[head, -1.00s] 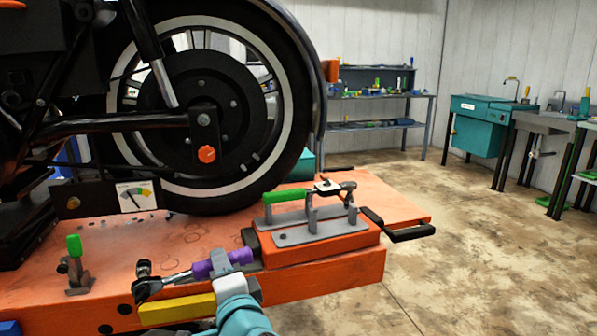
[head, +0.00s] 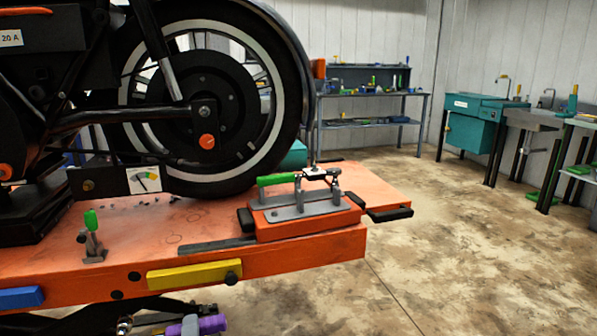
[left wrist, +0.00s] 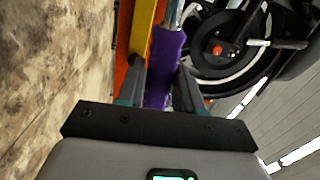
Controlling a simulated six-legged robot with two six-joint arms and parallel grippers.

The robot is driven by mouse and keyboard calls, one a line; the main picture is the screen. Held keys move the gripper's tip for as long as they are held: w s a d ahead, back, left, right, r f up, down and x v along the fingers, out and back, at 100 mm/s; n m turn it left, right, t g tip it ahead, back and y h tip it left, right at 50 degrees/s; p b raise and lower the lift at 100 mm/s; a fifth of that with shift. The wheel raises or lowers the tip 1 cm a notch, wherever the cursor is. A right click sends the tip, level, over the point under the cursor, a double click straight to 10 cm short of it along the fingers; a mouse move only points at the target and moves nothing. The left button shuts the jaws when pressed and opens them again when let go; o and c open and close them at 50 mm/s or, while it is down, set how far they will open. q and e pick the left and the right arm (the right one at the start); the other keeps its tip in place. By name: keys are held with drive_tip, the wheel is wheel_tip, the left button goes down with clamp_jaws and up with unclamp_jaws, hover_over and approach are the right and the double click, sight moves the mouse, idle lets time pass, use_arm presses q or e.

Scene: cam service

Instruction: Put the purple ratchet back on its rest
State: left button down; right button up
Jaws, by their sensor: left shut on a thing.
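The purple ratchet (head: 212,323) shows at the bottom edge of the head view, in front of and below the orange lift table's front edge. Its metal shaft and head (head: 135,322) point left. My left gripper (head: 190,326) is mostly cut off there. In the left wrist view the gripper (left wrist: 160,82) is shut on the purple handle (left wrist: 166,58), one finger on each side. The ratchet's head is out of that view. A dark grey strip (head: 215,245) lies bare on the table; I cannot tell whether it is the rest. My right gripper is not in view.
The orange table (head: 300,247) carries a motorcycle wheel (head: 205,110), a green-handled clamp (head: 305,200) on an orange block, and a small green-tipped toggle (head: 93,235). A yellow bar (head: 195,275) is on the front face.

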use_arm(q)
drive_tip(key=b+v, duration=1)
drive_tip(key=b, duration=0.2)
drive_tip(key=shift+f, duration=0.15)
idle(1.0)
drive_tip(key=g+p, duration=0.1)
drive_tip(key=p, duration=0.1)
drive_tip(key=g+p, duration=0.1)
drive_tip(key=p, duration=0.1)
drive_tip(key=shift+r+g+h, duration=0.25)
drive_tip(key=shift+g+h, duration=0.05)
drive_tip(key=shift+h, duration=0.1)
